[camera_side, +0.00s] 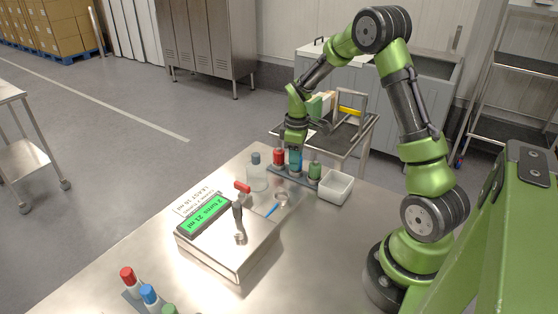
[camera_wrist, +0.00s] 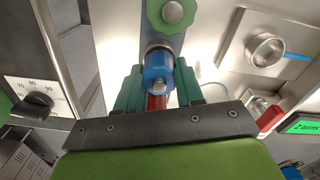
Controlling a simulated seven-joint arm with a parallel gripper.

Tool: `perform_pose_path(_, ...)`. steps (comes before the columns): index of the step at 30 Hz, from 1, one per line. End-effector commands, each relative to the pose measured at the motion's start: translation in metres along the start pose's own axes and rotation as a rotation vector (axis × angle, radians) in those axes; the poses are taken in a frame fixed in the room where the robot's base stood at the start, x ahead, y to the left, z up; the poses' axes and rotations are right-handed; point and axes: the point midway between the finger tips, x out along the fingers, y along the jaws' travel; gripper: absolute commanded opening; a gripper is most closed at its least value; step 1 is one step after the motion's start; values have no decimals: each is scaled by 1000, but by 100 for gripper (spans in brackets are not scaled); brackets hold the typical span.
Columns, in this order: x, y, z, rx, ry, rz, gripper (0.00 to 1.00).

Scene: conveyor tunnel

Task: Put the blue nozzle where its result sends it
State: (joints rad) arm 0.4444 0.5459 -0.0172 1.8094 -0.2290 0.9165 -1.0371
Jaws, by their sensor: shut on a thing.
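The blue nozzle (camera_side: 295,158) is between the fingers of my gripper (camera_side: 295,147), at the far rack. In the wrist view the blue nozzle (camera_wrist: 158,70) sits between both green fingers of my gripper (camera_wrist: 158,88), which is shut on it. I cannot tell whether its lower end is clear of the rack (camera_side: 303,181). A red nozzle (camera_side: 279,157) stands to its left and a green nozzle (camera_side: 314,171) to its right. The green display (camera_side: 207,215) on the metal box reads "2 turns 21 ml". A card (camera_side: 196,198) behind it seems to read "LEAST 25 ml".
Red-, blue- and green-topped pieces (camera_side: 127,276) are at the near left. The right tabletop is clear.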

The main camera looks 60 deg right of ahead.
Motion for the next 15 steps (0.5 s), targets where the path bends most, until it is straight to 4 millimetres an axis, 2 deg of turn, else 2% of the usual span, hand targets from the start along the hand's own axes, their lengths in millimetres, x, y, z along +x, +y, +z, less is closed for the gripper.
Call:
perform_pose_path(8, 3, 0, 0, 0, 0, 0, 0)
perform_pose_path(9, 3, 0, 0, 0, 0, 0, 38)
perform_pose_path(15, 3, 0, 0, 0, 0, 0, 67)
